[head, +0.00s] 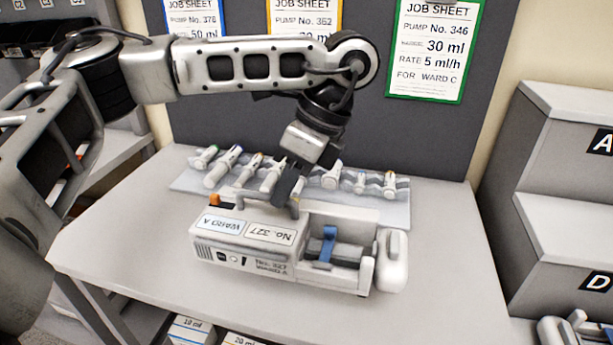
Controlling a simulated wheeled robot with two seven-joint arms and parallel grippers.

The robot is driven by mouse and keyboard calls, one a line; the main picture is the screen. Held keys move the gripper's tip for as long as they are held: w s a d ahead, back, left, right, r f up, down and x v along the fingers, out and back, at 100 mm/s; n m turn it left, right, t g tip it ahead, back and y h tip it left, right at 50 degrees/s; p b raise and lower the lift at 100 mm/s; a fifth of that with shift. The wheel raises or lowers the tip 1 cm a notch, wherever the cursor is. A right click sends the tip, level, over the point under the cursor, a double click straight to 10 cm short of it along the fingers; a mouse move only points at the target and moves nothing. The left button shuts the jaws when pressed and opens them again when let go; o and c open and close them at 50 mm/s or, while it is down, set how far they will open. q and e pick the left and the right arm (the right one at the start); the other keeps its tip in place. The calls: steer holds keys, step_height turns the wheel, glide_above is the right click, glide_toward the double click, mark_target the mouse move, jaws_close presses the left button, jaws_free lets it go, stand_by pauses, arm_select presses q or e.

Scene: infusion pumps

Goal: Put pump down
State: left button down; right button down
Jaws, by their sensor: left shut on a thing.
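The pump (240,250) is a white-grey box with labels "No. 327" and "WARD A", which read upside down on its top. It is on or just above the grey table (120,235); I cannot tell whether it touches. A blue clamp (328,243) sits in its open syringe bay, and a white block forms its right end. My left gripper (291,196) reaches down from above and is shut on the pump at its far side, by the handle. The fingertips are partly hidden. My right gripper is not in view.
Several syringes with coloured tips lie in a row on a pale tray (400,213) behind the pump. Job sheets (437,45) hang on the dark board. Grey shelves marked A and D (560,190) stand at the right. The table is clear left and right of the pump.

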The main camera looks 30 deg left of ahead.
mark_target(277, 210)
arm_select(q)
steer(key=shift+w+a+f, duration=0.25)
steer(key=shift+a+f, duration=0.15)
steer(key=shift+f, duration=0.1)
steer(key=shift+w+a+f, duration=0.2)
steer(key=shift+a+f, duration=0.2)
steer(key=shift+f, duration=0.05)
steer(key=shift+w+a+f, duration=0.2)
steer(key=shift+a+f, duration=0.25)
steer(key=shift+f, duration=0.15)
step_height(277, 210, down, 3)
steer(key=shift+a+r+p, duration=0.1)
steer(key=shift+a+p, duration=0.05)
steer(key=shift+p, duration=0.35)
steer(key=shift+f, duration=0.3)
steer(key=c, duration=1.9)
jaws_free()
steer(key=shift+f, duration=0.15)
steer(key=o, duration=0.4)
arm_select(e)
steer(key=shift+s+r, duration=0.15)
